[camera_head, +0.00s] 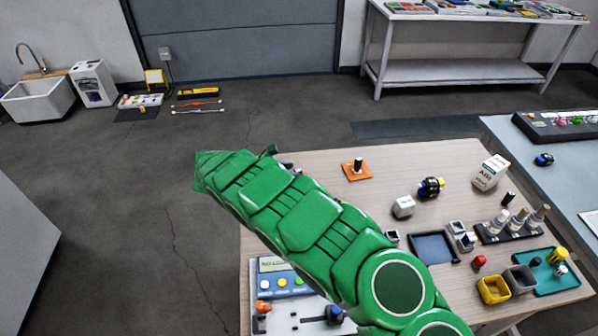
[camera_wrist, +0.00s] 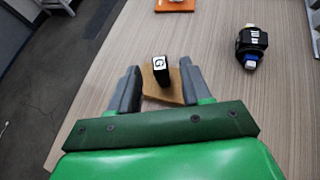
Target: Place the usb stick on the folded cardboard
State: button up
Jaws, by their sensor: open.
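A small dark block with a white, marked top face, which looks like the usb stick (camera_wrist: 160,70), stands between the fingers of my gripper (camera_wrist: 158,68) in the wrist view. Under it lies a tan, angular piece that looks like the folded cardboard (camera_wrist: 150,84), on the wooden table. The stick appears to rest on the cardboard, slightly tilted in the picture. My gripper is open, with one grey finger on each side and gaps beside the stick. In the head view my green arm covers this spot, so neither stick, cardboard nor fingers show.
An orange pad (camera_head: 366,175) with a small dark item lies beyond, and a black, yellow and blue object (camera_wrist: 252,42) stands to the right. A white cube (camera_head: 403,206), dark tray (camera_head: 433,262) and several bottles fill the table's right side.

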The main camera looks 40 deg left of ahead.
jog(key=v, duration=0.6)
jog(key=shift+s, duration=0.15)
jog(key=shift+a+r, duration=0.1)
